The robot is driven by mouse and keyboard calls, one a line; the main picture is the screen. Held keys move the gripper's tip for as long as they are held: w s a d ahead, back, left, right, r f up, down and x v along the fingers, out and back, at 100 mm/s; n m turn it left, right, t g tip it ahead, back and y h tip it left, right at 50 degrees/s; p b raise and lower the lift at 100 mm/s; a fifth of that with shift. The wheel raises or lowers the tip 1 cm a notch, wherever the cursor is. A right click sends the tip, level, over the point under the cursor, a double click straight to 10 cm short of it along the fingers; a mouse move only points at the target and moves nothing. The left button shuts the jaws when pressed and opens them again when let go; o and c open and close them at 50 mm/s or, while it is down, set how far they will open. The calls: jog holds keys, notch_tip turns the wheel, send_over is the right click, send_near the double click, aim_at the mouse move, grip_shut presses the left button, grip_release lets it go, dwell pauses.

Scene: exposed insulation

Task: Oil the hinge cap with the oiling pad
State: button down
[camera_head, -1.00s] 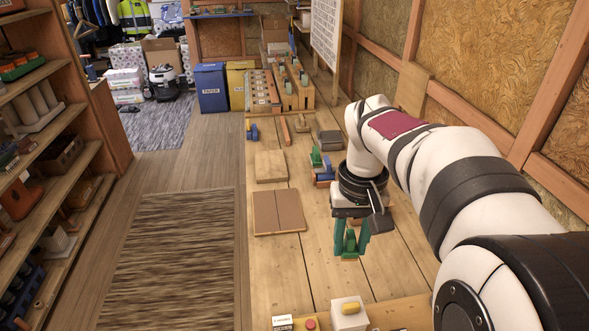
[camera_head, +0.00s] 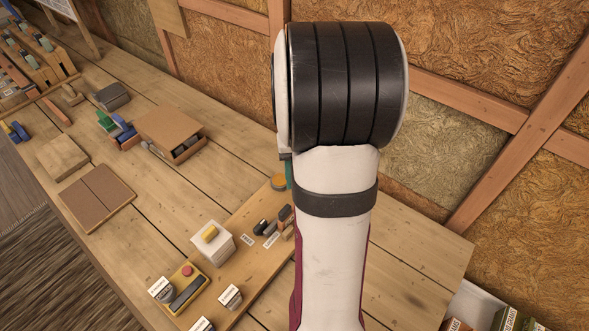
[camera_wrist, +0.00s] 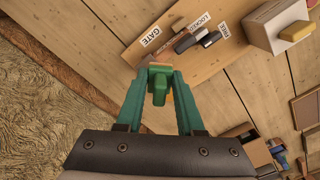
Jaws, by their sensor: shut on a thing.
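My gripper (camera_wrist: 157,84) has teal fingers and is shut on a green block with a tan edge at its far end, which looks like the oiling pad (camera_wrist: 158,92). In the head view my arm hides nearly all of the gripper; only a teal sliver shows. In the wrist view a bit of yellow shows behind the fingers. I cannot tell whether the pad touches it.
A wooden board (camera_head: 228,268) carries dark levers (camera_head: 266,228) beside labels, a white box with a yellow knob (camera_head: 212,242) and a red-button box (camera_head: 184,279). An open brown box (camera_head: 170,130) stands farther left. The insulated wall is close behind. Bare table lies between.

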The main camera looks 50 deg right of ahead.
jog(key=shift+f, duration=2.85)
jog(key=shift+d, duration=2.85)
jog(key=shift+a, duration=2.7)
jog(key=shift+d, duration=2.75)
jog(key=shift+a+f, duration=0.1)
jog(key=shift+a, duration=2.85)
jog(key=shift+r, duration=4.05)
